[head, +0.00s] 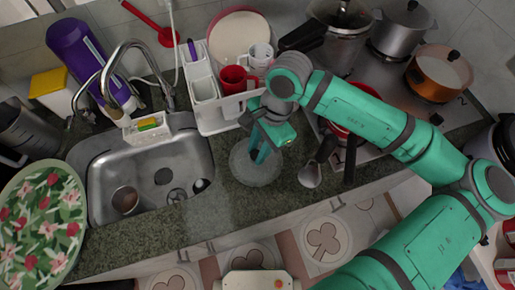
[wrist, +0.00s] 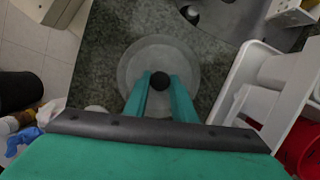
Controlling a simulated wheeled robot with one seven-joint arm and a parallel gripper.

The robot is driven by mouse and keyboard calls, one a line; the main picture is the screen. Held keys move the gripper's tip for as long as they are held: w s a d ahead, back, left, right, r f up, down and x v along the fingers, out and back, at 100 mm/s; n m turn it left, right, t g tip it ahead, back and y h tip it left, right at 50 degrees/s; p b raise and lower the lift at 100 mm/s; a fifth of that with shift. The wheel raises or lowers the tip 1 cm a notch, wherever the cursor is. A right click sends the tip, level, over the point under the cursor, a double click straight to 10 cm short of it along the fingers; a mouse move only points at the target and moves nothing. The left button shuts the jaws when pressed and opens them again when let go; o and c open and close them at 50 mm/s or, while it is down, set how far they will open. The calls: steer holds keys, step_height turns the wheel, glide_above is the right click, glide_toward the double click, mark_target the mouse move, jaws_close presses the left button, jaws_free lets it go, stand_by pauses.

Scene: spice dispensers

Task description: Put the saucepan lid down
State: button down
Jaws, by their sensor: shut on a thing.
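The saucepan lid (head: 256,170) is a round, see-through glass disc with a dark round knob. In the head view it is over the dark speckled counter, between the sink and the stove. My gripper (head: 262,151) points down at its middle and is shut on the knob. In the wrist view the green fingers (wrist: 160,88) are on either side of the black knob, and the lid (wrist: 138,58) spreads out beneath them. The lid looks about level. I cannot tell whether it touches the counter (head: 225,212) or is just above it.
The sink (head: 150,165) is to the left. A white rack (head: 213,108) with red and white cups stands behind the lid. A ladle (head: 312,174) lies close on the right, near the stove with its pots. The counter's front edge is close in front.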

steer(key=shift+f, duration=0.15)
steer(key=c, duration=1.5)
jaws_free()
steer(key=v, duration=1.2)
